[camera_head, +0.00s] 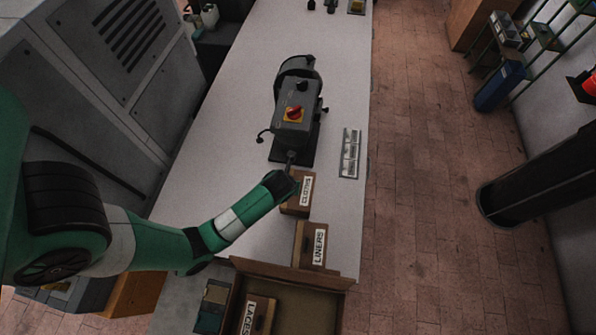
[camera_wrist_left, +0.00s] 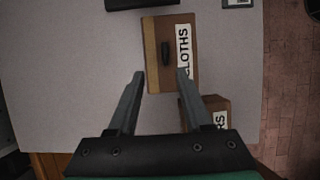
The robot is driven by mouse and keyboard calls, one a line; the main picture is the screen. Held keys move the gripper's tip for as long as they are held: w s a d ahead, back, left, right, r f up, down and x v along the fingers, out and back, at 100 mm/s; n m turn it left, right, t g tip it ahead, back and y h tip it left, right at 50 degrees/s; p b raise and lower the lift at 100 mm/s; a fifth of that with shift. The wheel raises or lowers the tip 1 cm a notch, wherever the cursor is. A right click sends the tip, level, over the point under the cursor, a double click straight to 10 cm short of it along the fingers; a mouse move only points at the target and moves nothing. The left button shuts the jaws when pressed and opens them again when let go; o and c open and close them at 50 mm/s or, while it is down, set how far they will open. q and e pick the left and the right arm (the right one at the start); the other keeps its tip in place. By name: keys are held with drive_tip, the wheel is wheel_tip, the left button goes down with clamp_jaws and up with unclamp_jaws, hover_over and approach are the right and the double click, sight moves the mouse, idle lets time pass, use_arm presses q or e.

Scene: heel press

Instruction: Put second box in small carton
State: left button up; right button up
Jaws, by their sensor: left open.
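A brown box labelled CLOTHS (camera_head: 306,192) stands on the white table, partly hidden by my left arm. It also shows in the left wrist view (camera_wrist_left: 153,85), with a dark handle on top. My left gripper (camera_wrist_left: 160,75) is open and empty above the CLOTHS box, its fingers spread to either side of the handle's line. A brown box labelled LINERS (camera_head: 311,246) stands nearer, just behind the carton; its corner shows in the left wrist view (camera_wrist_left: 213,102). An open brown carton (camera_head: 290,274) at the bottom holds a box labelled LACES (camera_head: 258,314). My right gripper is out of view.
A grey machine with a red-and-yellow knob (camera_head: 294,115) stands behind the CLOTHS box. A flat panel (camera_head: 349,153) lies to its right. Dark green items (camera_head: 211,306) lie left of the carton. The table between the machine and its left edge is mostly clear.

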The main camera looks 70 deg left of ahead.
sight(300, 205)
use_arm(q)
drive_tip(key=x, duration=0.6)
drive_tip(key=shift+w, duration=0.1)
drive_tip(key=shift+w+d+x, duration=0.1)
drive_tip(key=shift+d+x, duration=0.1)
drive_tip(key=shift+x, duration=1.05)
drive_tip(key=shift+w+d+x, duration=0.15)
drive_tip(key=shift+d+x, duration=0.05)
drive_tip(key=shift+x, duration=1.05)
drive_tip(key=shift+f, duration=0.15)
clamp_jaws()
